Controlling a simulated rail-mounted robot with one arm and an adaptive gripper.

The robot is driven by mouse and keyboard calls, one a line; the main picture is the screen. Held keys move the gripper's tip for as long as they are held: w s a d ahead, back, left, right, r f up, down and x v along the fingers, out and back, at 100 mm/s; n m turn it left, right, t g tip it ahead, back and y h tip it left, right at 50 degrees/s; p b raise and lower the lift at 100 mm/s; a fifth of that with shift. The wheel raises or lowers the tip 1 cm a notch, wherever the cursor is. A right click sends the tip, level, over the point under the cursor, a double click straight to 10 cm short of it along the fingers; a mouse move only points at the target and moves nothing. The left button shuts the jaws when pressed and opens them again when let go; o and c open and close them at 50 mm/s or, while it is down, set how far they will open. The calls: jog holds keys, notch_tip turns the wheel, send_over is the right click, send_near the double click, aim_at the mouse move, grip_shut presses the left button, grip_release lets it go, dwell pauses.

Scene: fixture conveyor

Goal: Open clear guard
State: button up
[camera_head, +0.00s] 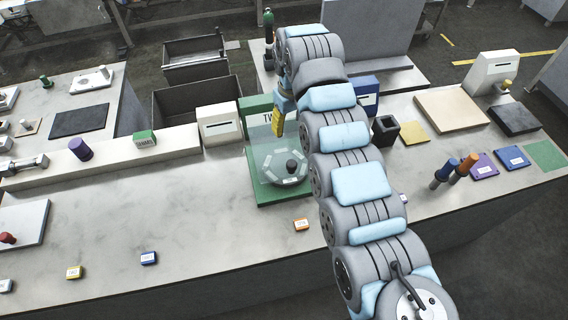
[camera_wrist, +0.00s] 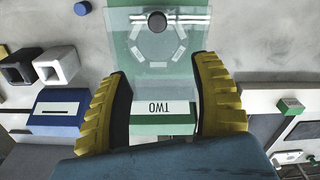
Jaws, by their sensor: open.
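The clear guard (camera_head: 262,150) is a see-through panel over a green fixture base (camera_head: 262,193). In the wrist view the clear guard (camera_wrist: 128,50) lies over a ring of pale segments, with a dark round knob (camera_wrist: 157,21) near the far end. A green block with a white label reading TWO (camera_wrist: 165,109) stands at the near end, seen upside down. My gripper (camera_wrist: 162,75) is open and empty, its yellow fingers on either side of that label. In the head view my gripper (camera_head: 277,127) points down above the fixture's back edge. Contact with the guard cannot be told.
A white slotted box (camera_head: 219,124) stands left of the fixture, and a blue slotted box (camera_head: 366,95) and dark open holder (camera_head: 386,131) stand right. An orange tag (camera_head: 301,224) lies in front. The front left counter is mostly clear. My arm hides part of the counter.

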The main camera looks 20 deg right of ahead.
aim_at(291, 162)
jog(key=f, duration=0.5)
jog(key=f+p, duration=0.1)
jog(key=f, duration=1.1)
jog(key=shift+s+f+p, duration=0.2)
jog(key=shift+s+p, duration=0.15)
jog(key=shift+s, duration=0.05)
grip_shut()
